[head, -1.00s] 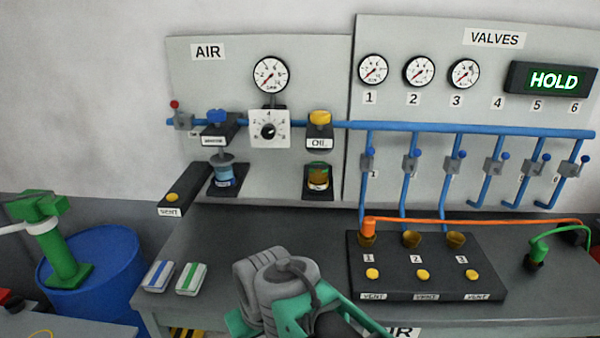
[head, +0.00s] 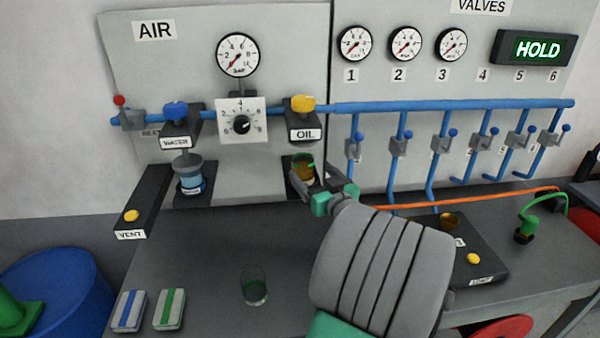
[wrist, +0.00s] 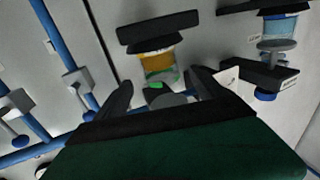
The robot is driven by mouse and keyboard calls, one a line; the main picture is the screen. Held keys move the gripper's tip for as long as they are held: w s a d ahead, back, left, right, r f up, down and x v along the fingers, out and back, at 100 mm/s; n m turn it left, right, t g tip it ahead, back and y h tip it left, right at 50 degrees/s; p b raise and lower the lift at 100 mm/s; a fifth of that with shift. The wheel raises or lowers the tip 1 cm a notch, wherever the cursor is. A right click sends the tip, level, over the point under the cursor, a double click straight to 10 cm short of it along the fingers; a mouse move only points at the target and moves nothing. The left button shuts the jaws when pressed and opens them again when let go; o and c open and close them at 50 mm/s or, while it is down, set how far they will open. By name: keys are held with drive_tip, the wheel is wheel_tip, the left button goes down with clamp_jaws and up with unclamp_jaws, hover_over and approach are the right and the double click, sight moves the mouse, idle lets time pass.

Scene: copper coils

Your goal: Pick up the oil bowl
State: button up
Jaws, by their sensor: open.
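A small clear bowl of amber liquid with a green rim, the oil bowl (head: 303,169), stands on a black ledge under the OIL label at the back panel. In the wrist view, the oil bowl (wrist: 156,64) appears upside down, just beyond the fingers. My gripper (head: 325,182) is open beside the oil bowl in the head view, covering its lower right part. In the wrist view, my gripper's two dark fingers (wrist: 160,90) are spread, with the bowl lying ahead between them. I cannot tell whether they touch it.
A clear greenish cup (head: 254,288) stands on the bench. The water bowl (head: 190,177) is left of the oil bowl. The yellow oil knob (head: 302,103) and blue air pipe (head: 400,107) are above. The VENT block (head: 145,200) juts out at left. Bench front centre is mostly clear.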

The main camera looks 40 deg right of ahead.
sight(308, 170)
drive_tip(key=x, duration=0.2)
drive_tip(key=p+x, duration=0.2)
drive_tip(key=x, duration=0.1)
drive_tip(key=shift+w+f, duration=0.25)
drive_tip(key=shift+w, duration=0.1)
drive_tip(key=shift+c, duration=0.3)
drive_tip(key=c, duration=1.6)
drive_tip(key=shift+o, duration=0.2)
drive_tip(key=shift+r, duration=0.1)
